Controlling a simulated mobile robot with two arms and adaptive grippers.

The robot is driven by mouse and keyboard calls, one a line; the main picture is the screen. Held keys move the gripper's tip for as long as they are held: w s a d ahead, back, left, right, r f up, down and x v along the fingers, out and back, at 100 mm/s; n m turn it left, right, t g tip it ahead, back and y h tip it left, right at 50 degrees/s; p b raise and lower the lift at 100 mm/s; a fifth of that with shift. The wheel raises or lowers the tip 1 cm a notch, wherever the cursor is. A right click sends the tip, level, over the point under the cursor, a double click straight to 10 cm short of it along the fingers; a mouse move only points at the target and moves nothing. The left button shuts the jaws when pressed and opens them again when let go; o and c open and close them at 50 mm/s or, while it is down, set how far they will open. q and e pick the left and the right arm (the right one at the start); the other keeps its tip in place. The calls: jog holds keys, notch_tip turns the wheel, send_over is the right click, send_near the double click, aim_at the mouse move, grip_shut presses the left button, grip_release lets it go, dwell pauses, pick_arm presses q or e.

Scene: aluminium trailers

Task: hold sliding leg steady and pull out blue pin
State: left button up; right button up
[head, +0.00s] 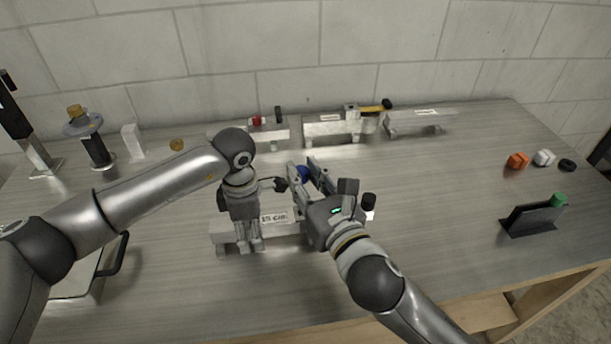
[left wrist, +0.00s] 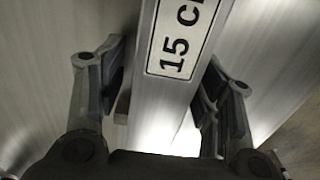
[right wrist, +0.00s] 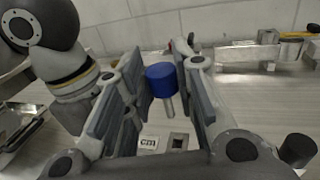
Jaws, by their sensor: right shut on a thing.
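The blue pin (head: 303,172) has a round blue cap and a metal shaft. In the right wrist view the pin (right wrist: 160,80) is between my right gripper's (right wrist: 162,92) fingers. Its shaft end is visible, and it looks clear of the square hole (right wrist: 178,141) below. My right gripper (head: 304,174) is shut on it. An aluminium bar labelled "15 cm" (head: 222,239) lies on the table; I cannot tell which part is the sliding leg. My left gripper (head: 250,246) points down with its fingers either side of the bar (left wrist: 172,95), with visible gaps.
Aluminium trailer pieces (head: 335,128) stand along the back by the wall. Orange (head: 517,160) and white (head: 543,157) small parts lie at the right, near a black stand (head: 530,218) with a green top. A tray with a black handle (head: 117,253) is at the left. The right middle is clear.

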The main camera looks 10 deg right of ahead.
pick_arm(q)
notch_tip(320, 180, up, 12)
jog(key=shift+r, duration=0.1)
dwell(0.5)
